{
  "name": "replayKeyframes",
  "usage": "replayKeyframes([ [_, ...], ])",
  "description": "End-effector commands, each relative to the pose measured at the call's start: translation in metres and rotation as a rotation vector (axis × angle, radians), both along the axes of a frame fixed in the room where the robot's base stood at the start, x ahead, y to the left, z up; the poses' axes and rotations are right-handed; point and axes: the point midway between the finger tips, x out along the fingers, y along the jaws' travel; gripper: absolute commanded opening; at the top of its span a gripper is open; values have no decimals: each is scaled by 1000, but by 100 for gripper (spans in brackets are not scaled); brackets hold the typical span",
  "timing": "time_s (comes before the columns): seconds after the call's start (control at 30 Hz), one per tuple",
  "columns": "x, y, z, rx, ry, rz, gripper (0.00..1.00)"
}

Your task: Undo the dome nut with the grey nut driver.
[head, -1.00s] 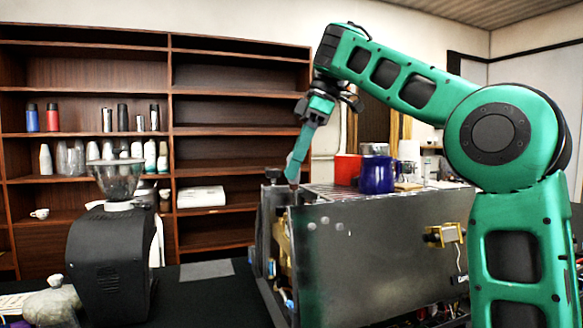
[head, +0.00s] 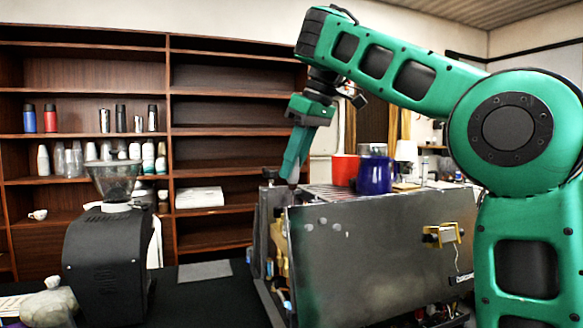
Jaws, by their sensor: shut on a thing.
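My gripper (head: 293,182) points down, slightly tilted, at the upper left corner of the opened brewer (head: 380,255). Its fingers are shut on a small dark thing (head: 293,187) at their tips, just above the brewer's top edge. The thing is mostly hidden and too small for me to tell if it is the grey nut driver. I cannot make out the dome nut; the spot under the fingertips is hidden behind the brewer's side panel.
A red cup (head: 345,169) and a blue mug (head: 374,176) stand on the brewer's top, right of my gripper. A black grinder (head: 107,262) stands to the left. The dark table between has a flat grey sheet (head: 205,270). Shelves (head: 212,149) line the back wall.

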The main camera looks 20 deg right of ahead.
Motion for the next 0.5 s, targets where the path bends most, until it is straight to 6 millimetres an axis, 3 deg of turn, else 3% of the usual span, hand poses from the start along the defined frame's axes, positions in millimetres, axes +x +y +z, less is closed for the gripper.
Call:
replayKeyframes([
  [0.5, 0, 1, 13, 0, -1, 2, 0],
])
